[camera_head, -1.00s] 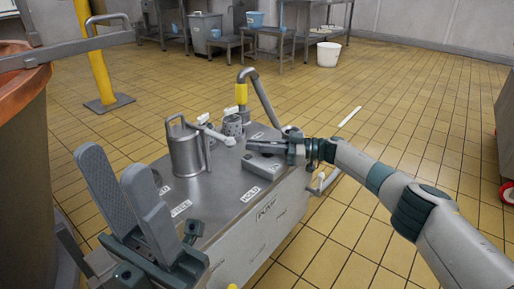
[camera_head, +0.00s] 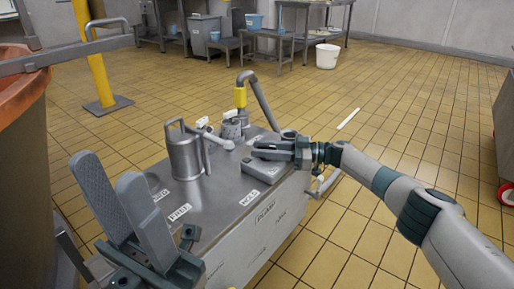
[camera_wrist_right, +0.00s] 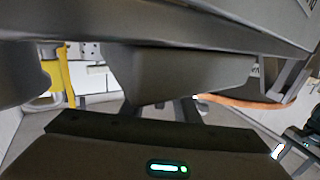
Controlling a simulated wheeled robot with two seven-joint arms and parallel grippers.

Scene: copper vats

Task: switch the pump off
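The pump (camera_head: 235,205) is a low steel unit with a flat top and a label on its front. No switch is clearly visible. The right wrist view is filled by dark gripper parts close up. My left gripper (camera_head: 108,168) is open and empty at the lower left, before the pump.
A metal can (camera_head: 185,152) with a handle stands on the pump top beside a small valve (camera_head: 231,128) and a yellow-banded pipe (camera_head: 262,100). A copper vat (camera_head: 22,150) is at the left edge. A yellow post (camera_head: 92,60) stands behind.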

